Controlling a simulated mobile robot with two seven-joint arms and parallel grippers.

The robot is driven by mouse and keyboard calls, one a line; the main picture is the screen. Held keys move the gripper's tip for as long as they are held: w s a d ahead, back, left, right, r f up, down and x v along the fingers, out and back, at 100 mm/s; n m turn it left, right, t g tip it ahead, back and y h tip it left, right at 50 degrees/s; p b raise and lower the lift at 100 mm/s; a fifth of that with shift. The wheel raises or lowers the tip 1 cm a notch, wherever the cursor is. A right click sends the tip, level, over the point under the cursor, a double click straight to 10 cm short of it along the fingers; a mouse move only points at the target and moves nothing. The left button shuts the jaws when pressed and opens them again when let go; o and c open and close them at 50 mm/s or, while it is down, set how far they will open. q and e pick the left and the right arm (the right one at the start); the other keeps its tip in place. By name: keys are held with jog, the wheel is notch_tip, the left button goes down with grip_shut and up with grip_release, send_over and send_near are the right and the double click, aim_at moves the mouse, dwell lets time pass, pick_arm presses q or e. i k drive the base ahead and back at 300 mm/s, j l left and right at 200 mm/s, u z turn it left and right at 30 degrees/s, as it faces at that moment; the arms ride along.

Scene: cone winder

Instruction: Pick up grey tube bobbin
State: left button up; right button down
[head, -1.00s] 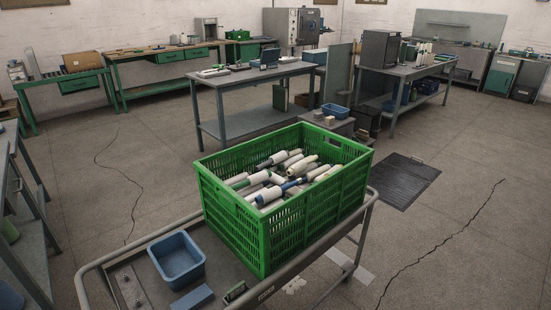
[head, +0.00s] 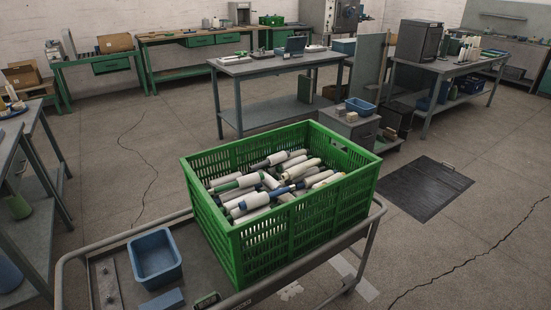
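Several tube bobbins (head: 262,184) lie jumbled in a green slatted crate (head: 300,234). Most carry white or cream yarn, with tube ends showing in blue, green and dark grey. A bobbin with a dark grey end (head: 258,165) lies toward the back of the pile. I cannot tell for sure which one is the grey tube bobbin, and lower bobbins are hidden. The crate stands on a grey cart (head: 203,245) with a tube rail. Neither of my grippers is in view.
A blue bin (head: 155,258) and a flat blue block (head: 163,302) sit on the cart left of the crate. Workbenches (head: 272,66) stand behind. A dark floor mat (head: 425,187) lies at the right. Open floor lies around the cart.

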aim_at(271, 160)
jog(key=i+l+u, duration=0.1)
jog(key=l, duration=0.3)
jog(key=i+l, duration=0.25)
jog(key=l, duration=0.2)
jog(key=i+l+u, duration=0.15)
jog(key=l, duration=0.3)
jog(key=i+l+u, duration=0.1)
jog(key=l, duration=0.35)
jog(key=i+l+u, duration=0.1)
jog(key=l, duration=0.35)
jog(key=i+l, duration=0.15)
jog(key=l, duration=0.3)
jog(key=u, duration=0.05)
